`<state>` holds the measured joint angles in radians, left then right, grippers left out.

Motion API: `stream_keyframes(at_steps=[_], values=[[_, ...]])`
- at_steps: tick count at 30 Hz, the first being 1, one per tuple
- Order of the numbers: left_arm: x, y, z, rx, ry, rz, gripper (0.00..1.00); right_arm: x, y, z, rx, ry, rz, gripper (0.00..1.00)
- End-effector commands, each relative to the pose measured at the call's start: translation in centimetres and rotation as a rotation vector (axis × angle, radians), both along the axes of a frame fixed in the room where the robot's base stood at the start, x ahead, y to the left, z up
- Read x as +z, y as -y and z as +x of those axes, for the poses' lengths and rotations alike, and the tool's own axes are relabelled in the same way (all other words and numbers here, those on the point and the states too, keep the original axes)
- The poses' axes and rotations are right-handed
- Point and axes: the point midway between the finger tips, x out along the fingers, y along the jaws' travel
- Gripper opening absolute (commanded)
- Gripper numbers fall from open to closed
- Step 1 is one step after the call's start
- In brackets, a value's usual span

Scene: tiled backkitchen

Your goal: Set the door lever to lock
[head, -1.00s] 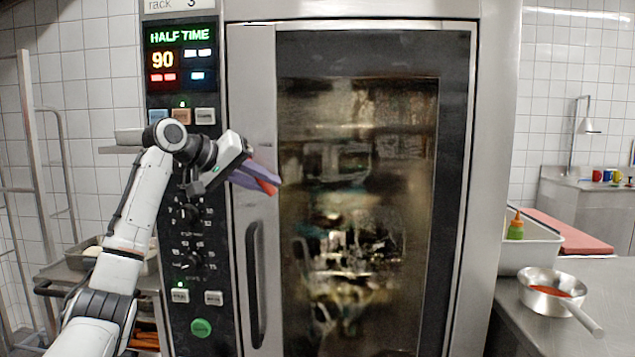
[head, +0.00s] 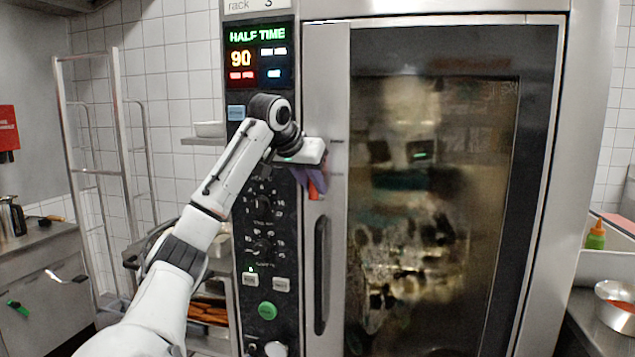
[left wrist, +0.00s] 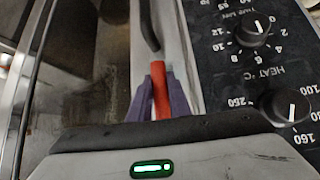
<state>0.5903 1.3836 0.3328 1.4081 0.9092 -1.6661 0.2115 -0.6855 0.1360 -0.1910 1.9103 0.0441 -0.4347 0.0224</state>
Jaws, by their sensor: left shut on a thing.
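The oven door (head: 430,65) is shut, with a dark glass pane. A red lever (head: 315,189) sits on the door's metal left edge, above the long black handle (head: 321,275). My left gripper (head: 312,182) has purple fingers on either side of the lever, and the lever points about downward. In the left wrist view the red lever (left wrist: 161,92) lies between the purple fingers of my left gripper (left wrist: 160,95), pointing towards the black handle (left wrist: 149,25). The lever's pivot is hidden by my gripper. My right gripper is not in view.
The oven's control panel (head: 262,215) with knobs and buttons is close left of the lever, behind my left arm. A metal rack (head: 90,175) stands at the left.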

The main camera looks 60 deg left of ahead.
Motion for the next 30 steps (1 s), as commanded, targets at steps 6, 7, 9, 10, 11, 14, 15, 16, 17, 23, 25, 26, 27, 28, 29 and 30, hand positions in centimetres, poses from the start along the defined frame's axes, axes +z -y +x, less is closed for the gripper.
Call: stream_keyframes(at_steps=[6,7,9,10,11,14,15,16,17,23,25,26,27,28,29,30], values=[[0.25,-0.22,-0.17,0.002,-0.011,0.019,0.0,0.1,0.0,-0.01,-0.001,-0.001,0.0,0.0],[0.24,-0.22,-0.17,0.002,-0.012,0.02,0.0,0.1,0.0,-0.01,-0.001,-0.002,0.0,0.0],[0.24,-0.23,-0.18,0.001,-0.012,0.021,0.0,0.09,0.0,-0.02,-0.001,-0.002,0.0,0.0],[0.24,-0.23,-0.18,0.002,-0.013,0.021,0.0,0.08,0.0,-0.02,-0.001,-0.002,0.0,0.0],[0.25,-0.23,-0.18,0.002,-0.013,0.021,0.0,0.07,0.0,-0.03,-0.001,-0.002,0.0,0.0],[0.25,-0.24,-0.18,0.002,-0.013,0.021,0.0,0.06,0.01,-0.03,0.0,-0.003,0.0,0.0],[0.25,-0.24,-0.18,0.002,-0.013,0.021,0.0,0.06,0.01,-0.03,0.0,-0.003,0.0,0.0],[0.25,-0.25,-0.19,0.002,-0.013,0.021,0.19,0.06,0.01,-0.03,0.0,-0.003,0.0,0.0],[0.25,-0.24,-0.18,0.002,-0.013,0.021,0.24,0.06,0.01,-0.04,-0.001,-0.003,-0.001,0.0],[0.15,-0.17,-0.14,0.001,-0.013,0.018,0.36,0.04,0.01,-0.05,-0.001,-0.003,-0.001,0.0],[0.12,-0.15,-0.13,0.0,-0.013,0.017,0.36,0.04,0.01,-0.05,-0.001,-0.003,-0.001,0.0],[0.1,-0.15,-0.12,0.0,-0.013,0.017,0.36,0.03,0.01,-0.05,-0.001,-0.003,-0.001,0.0],[0.11,-0.13,-0.12,0.0,-0.013,0.017,0.36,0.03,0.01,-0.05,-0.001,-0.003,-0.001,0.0],[0.15,-0.11,-0.15,0.0,-0.013,0.017,0.36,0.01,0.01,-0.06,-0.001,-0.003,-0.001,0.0],[0.23,-0.05,-0.21,-0.001,-0.013,0.016,0.36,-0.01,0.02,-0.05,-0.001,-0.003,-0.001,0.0],[0.43,0.04,-0.34,0.0,-0.011,0.016,0.36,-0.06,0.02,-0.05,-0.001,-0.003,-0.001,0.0]])
